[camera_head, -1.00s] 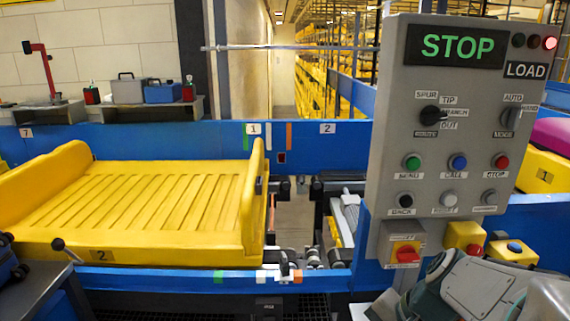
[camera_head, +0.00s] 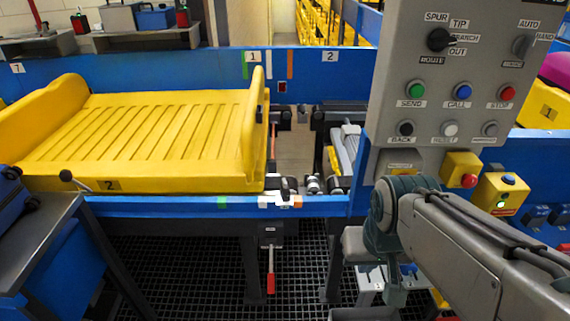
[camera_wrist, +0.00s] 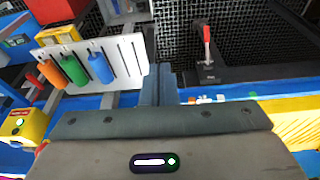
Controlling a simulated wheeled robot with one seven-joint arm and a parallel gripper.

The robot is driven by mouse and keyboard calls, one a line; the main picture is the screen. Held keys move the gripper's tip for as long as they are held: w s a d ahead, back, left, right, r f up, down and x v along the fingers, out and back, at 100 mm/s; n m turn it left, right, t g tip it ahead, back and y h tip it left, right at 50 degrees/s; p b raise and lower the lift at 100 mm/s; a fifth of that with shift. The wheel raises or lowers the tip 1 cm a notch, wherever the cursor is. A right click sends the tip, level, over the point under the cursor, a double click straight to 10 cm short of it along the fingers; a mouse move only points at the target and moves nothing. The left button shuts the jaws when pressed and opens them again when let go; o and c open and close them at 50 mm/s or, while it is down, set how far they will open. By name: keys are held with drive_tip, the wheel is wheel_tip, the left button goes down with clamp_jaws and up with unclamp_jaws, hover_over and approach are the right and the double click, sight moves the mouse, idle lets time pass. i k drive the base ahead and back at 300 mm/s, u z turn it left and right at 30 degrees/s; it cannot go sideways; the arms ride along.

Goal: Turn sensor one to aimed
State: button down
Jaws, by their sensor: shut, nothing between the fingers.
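A small black sensor (camera_head: 286,187) sits on the near blue rail, beside white and orange marks, just right of the yellow tray (camera_head: 180,184). Its exact facing is too small to tell. On the far rail, a label "1" (camera_head: 254,57) stands near white and orange stripes and a small dark square fitting (camera_head: 282,87). In the wrist view, my gripper (camera_wrist: 159,88) is shut and empty, with small rail fittings (camera_wrist: 205,99) to its right, apart from the fingers. My arm crosses the lower right of the head view; I cannot clearly make out the gripper there.
A grey control panel (camera_head: 460,90) with knobs and buttons stands at the right. A red-handled lever (camera_head: 270,270) hangs below the rail and also shows in the wrist view (camera_wrist: 206,45). A white rack (camera_wrist: 125,60) holds orange, green and blue items.

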sight(285, 191)
drive_tip(key=u, duration=0.4)
drive_tip(key=k, duration=0.55)
drive_tip(key=u, duration=0.65)
drive_tip(key=i, duration=1.1)
drive_tip(key=z, duration=0.65)
